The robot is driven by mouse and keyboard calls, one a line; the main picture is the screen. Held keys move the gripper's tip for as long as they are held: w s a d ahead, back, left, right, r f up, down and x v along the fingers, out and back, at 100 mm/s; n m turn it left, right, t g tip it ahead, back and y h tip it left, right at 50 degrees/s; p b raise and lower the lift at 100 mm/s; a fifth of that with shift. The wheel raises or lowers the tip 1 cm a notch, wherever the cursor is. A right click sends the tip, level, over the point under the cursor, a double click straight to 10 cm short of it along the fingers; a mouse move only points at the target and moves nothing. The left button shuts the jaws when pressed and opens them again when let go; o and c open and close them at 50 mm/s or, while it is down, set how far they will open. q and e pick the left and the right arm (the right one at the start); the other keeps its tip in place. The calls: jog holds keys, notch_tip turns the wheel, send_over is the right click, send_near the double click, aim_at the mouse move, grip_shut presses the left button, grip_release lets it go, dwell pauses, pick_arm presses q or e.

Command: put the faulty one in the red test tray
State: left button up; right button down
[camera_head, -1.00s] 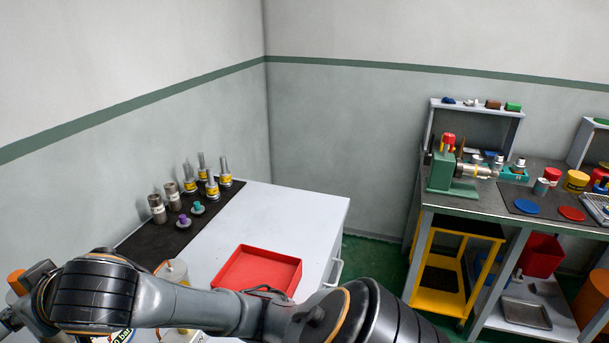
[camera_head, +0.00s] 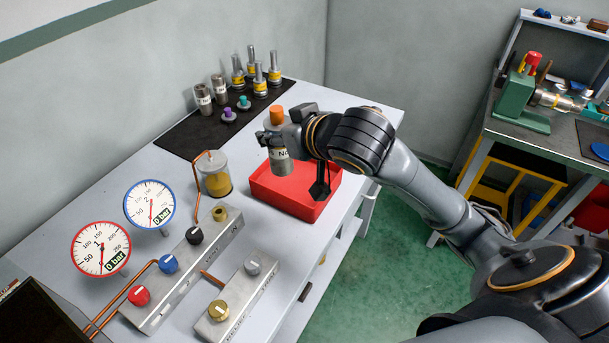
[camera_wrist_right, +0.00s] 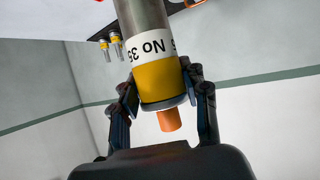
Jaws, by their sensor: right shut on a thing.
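My right gripper (camera_head: 276,138) is shut around a grey metal cylinder (camera_head: 282,162) with an orange end piece (camera_head: 277,115) on top. In the right wrist view the cylinder (camera_wrist_right: 145,18) shows a white label reading "No 35" and a yellow band between the fingers (camera_wrist_right: 163,100). The cylinder hangs roughly upright over the left part of the red tray (camera_head: 288,208). Whether its lower end touches the tray floor I cannot tell. The visible part of the tray is empty. My left gripper is out of view.
Several similar cylinders (camera_head: 204,99) and rods (camera_head: 260,82) stand on a black mat (camera_head: 180,142) at the back. A green vise (camera_head: 517,100) stands on another bench.

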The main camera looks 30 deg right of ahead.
jog(key=d+f, duration=0.1)
jog(key=s+d+f+n+y+b, duration=0.1)
jog(key=shift+s+f, duration=0.15)
jog(key=shift+f, duration=0.15)
jog(key=w+d+f+p, duration=0.1)
jog(key=w+d+f, duration=0.2)
jog(key=w+f, duration=0.2)
jog(key=w+d+f+n+y+p, duration=0.1)
jog(key=w+d+f, duration=0.2)
jog(key=w+f, duration=0.3)
notch_tip(320, 180, down, 3)
jog(key=shift+d+y, duration=0.25)
jog(key=shift+y, duration=0.05)
jog(key=shift+f, duration=0.15)
jog(key=c, duration=0.8)
grip_release()
jog(key=shift+f+g, duration=0.1)
jog(key=shift+g, duration=0.2)
jog(key=shift+o, duration=0.6)
jog(key=shift+s, duration=0.1)
